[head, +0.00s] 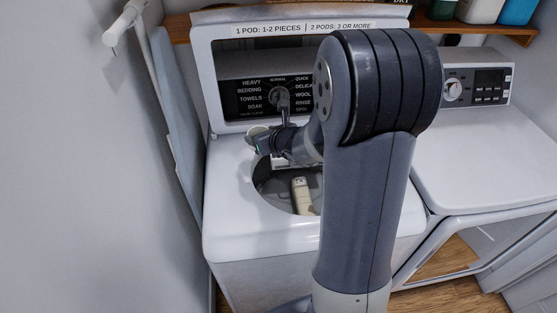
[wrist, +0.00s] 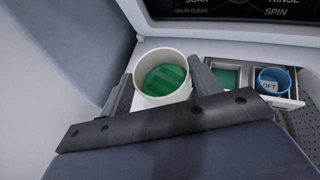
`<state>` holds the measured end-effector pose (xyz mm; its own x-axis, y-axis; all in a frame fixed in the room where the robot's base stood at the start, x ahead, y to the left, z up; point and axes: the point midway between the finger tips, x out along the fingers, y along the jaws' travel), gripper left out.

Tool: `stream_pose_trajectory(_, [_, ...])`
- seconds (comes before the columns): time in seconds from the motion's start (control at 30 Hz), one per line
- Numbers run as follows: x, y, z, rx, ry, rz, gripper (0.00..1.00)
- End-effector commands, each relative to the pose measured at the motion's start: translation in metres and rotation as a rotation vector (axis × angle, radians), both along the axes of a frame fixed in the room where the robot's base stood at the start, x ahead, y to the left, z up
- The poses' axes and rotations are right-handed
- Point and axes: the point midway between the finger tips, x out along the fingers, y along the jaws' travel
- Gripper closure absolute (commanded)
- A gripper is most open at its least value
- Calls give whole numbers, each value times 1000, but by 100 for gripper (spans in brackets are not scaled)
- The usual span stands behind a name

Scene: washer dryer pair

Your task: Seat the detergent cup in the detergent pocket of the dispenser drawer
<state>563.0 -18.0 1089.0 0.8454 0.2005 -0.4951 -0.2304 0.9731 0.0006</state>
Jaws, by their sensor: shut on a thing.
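The detergent cup, a white round cup (wrist: 140,90) with green inside, is between the two fingers of my gripper (wrist: 162,84) in the wrist view. My gripper is shut on it, and the cup looks about upright. In the head view the cup (head: 257,130) shows small at the end of my gripper (head: 262,142), at the back left of the washer top. The dispenser drawer (wrist: 293,102) is open to the right of the cup. Its green-floored pocket (wrist: 227,77) is partly hidden by my right finger. A blue cup (wrist: 274,80) sits in the drawer's right compartment.
The washer's control panel (head: 245,99) and raised lid (head: 222,50) stand behind. The round tub opening (head: 273,184) is in front, with a pale bottle-like thing (head: 301,194) in it. A wall and a leaning board (head: 178,110) are close on the left. The dryer (head: 470,165) is at right.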

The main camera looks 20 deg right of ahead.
Motion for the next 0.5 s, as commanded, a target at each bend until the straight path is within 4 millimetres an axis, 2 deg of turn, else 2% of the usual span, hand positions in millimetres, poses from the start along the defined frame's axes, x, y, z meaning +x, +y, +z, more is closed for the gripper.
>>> stream_pose_trajectory(0.03, [6,-5,-13,-2,0,-16,63])
stream_pose_trajectory(0.5, [47,-52,-54,-7,12,-190,63])
